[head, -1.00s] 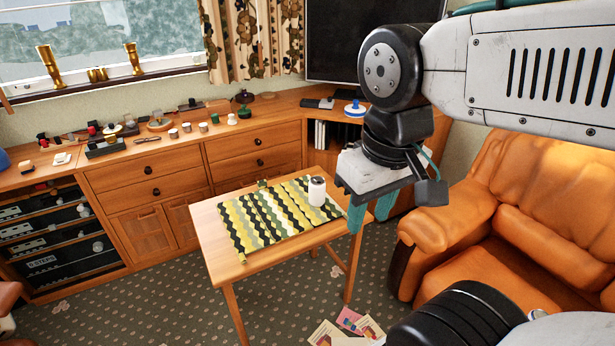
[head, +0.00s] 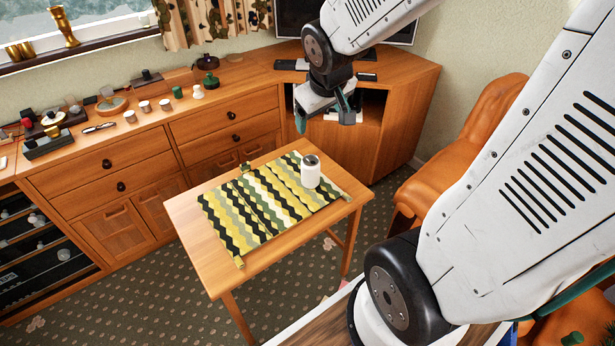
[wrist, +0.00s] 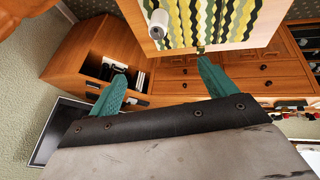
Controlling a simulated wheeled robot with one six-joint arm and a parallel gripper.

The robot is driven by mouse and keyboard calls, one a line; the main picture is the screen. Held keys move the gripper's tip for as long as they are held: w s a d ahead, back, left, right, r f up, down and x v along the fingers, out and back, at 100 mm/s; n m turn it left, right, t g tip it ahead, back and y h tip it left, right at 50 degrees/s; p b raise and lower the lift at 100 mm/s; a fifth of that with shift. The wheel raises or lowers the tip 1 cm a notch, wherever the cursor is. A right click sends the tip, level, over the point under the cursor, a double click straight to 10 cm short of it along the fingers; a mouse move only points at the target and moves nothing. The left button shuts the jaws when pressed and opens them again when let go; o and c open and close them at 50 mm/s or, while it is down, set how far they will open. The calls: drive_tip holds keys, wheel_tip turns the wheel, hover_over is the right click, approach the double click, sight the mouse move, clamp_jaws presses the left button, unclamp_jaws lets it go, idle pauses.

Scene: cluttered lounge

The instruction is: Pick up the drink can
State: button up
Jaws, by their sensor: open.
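The drink can (head: 310,171) is white with a dark top. It stands upright on the patterned cloth (head: 262,208), near the right end of a small wooden table (head: 185,217). It also shows near the top of the wrist view (wrist: 159,22). My gripper (head: 326,120) has teal fingers and is open and empty. In the head view it appears above and beyond the can, apart from it. In the wrist view the two fingers (wrist: 160,80) are spread wide, with the can beyond them and nothing between them.
A long wooden sideboard (head: 150,140) with cups and small items on top runs behind the table. A small green figure (head: 245,167) is at the cloth's back edge. An orange leather armchair (head: 480,150) stands at the right. Patterned carpet lies around the table.

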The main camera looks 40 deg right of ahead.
drive_tip(key=w+d+f+t, duration=0.1)
drive_tip(key=w+d+f, duration=0.4)
drive_tip(key=w+f, duration=0.1)
drive_tip(key=n+t+y, duration=0.2)
drive_tip(key=t+y, duration=0.1)
drive_tip(key=t, duration=0.1)
hover_over(307, 161)
drive_tip(key=s+d, duration=0.3)
drive_tip(key=s, duration=0.1)
wheel_tip(307, 161, down, 15)
drive_tip(key=f+t, duration=0.1)
drive_tip(key=f, duration=0.1)
drive_tip(key=f+t+y, duration=0.1)
drive_tip(key=f, duration=0.1)
drive_tip(key=s+f+t+y, duration=0.1)
drive_tip(key=f, duration=0.1)
drive_tip(key=shift+s+a, duration=0.1)
drive_tip(key=shift+a, duration=0.2)
drive_tip(key=shift+t, duration=0.3)
drive_tip(key=x, duration=0.7)
drive_tip(key=shift+w+a+f, duration=0.1)
drive_tip(key=shift+w+f, duration=0.15)
drive_tip(key=shift+w, duration=0.05)
drive_tip(key=c, duration=1.3)
